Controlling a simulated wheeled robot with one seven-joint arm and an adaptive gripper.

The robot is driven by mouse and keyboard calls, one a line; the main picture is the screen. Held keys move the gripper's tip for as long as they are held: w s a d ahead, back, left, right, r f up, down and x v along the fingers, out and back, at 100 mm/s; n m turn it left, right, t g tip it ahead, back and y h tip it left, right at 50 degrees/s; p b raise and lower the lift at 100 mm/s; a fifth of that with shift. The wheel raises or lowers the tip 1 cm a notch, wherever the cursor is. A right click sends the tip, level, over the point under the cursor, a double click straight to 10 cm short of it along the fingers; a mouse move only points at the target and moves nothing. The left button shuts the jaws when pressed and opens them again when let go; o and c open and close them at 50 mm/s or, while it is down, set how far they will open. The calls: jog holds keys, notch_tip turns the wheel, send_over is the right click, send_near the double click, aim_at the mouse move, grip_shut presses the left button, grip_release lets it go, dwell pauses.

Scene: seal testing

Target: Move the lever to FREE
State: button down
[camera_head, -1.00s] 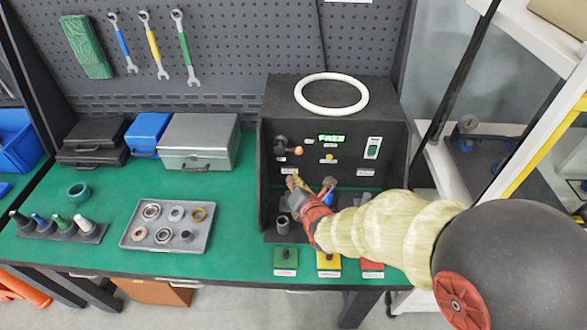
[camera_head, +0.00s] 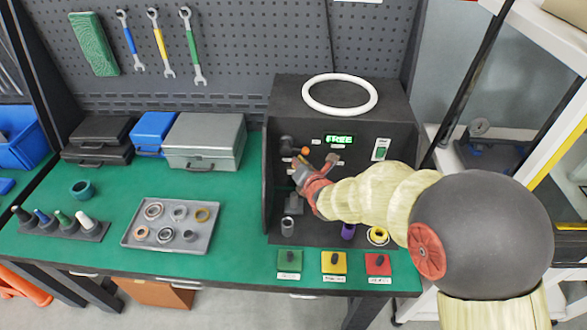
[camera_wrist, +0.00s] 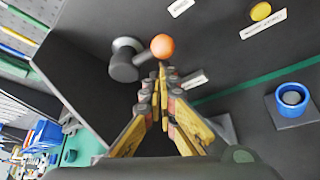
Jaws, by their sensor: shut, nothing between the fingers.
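The lever has a dark grey hub (camera_head: 287,143) and an orange ball (camera_head: 305,151) at its free end, on the upper left of the black test box's front panel. It points right, the ball slightly lower. A green display (camera_head: 339,139) beside it reads FREE. My gripper (camera_head: 303,165) is just below the ball. In the wrist view the hub (camera_wrist: 122,66) and ball (camera_wrist: 162,47) lie just beyond my gripper's fingertips (camera_wrist: 162,76). The fingers are together and empty; whether they touch the ball I cannot tell.
The panel also has a yellow button (camera_wrist: 261,11) and a white-framed switch (camera_head: 381,149). A blue ring in a square holder (camera_wrist: 291,97) stands at the wrist view's right. A white ring (camera_head: 340,94) lies on the box. Green, yellow and red pads (camera_head: 290,261) line the bench front.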

jog(key=shift+d+r, duration=0.1)
jog(key=shift+d+r, duration=0.25)
jog(key=shift+r, duration=0.35)
jog(key=shift+w+r, duration=0.1)
jog(key=shift+b, duration=0.4)
